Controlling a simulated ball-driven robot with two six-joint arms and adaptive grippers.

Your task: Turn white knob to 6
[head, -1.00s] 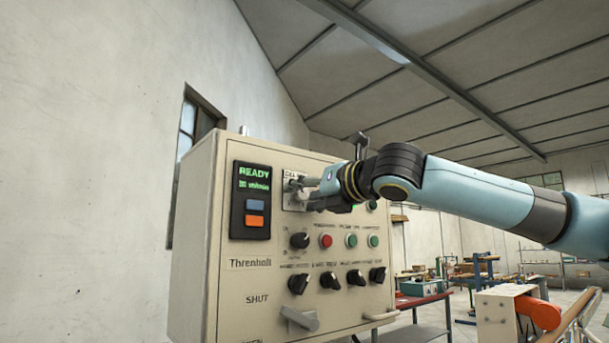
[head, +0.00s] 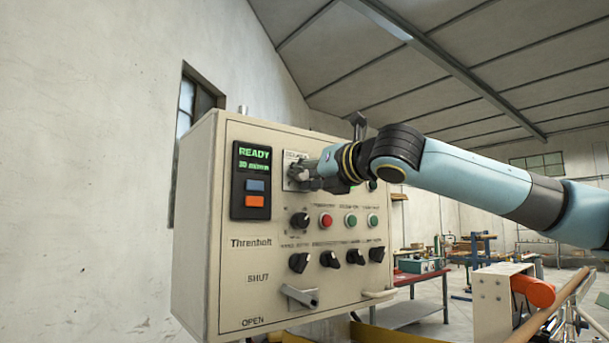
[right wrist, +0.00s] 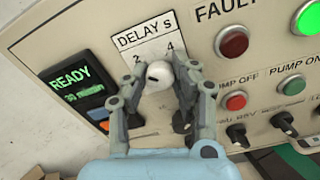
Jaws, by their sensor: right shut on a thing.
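The white knob (right wrist: 159,76) sits under a "DELAY S" plate (right wrist: 150,36) with the numbers 2 and 4 showing. A dark mark shows on the knob's upper part. The rest of the scale, with any 6, is hidden behind my fingers. My right gripper (right wrist: 157,92) is shut on the white knob, one finger on each side. In the head view my right gripper (head: 312,177) reaches the panel from the right and covers most of the knob. My left gripper is not in view.
The beige control box (head: 350,292) also carries a READY display (head: 252,180), a black knob (head: 300,221), red and green buttons, several black switches and a lever (head: 302,296) between SHUT and OPEN. A workbench (head: 420,275) stands behind right.

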